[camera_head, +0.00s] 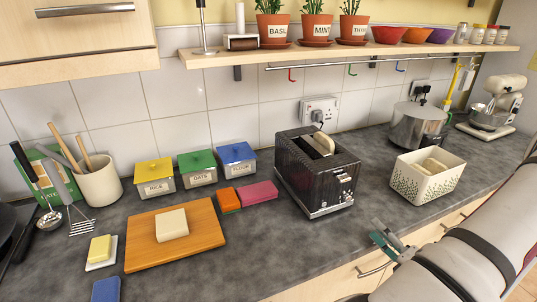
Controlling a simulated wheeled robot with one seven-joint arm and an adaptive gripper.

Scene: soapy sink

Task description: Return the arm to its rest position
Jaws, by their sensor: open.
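My gripper (387,243) is at the lower right, in front of the counter's front edge, at the end of my arm that reaches in from the right. Its fingers are open and nothing shows between them. The black toaster (308,185) stands behind and to the left of it on the counter, with a slice of bread (323,144) showing in its top slot. A patterned white bin (428,184) with bread in it stands behind my gripper to the right.
A wooden board (200,241) with a pale block (172,224) lies on the grey counter (262,240) at the left. A steel pot (417,126) and a mixer (492,105) are at the right. A shelf (350,50) with potted herbs runs above.

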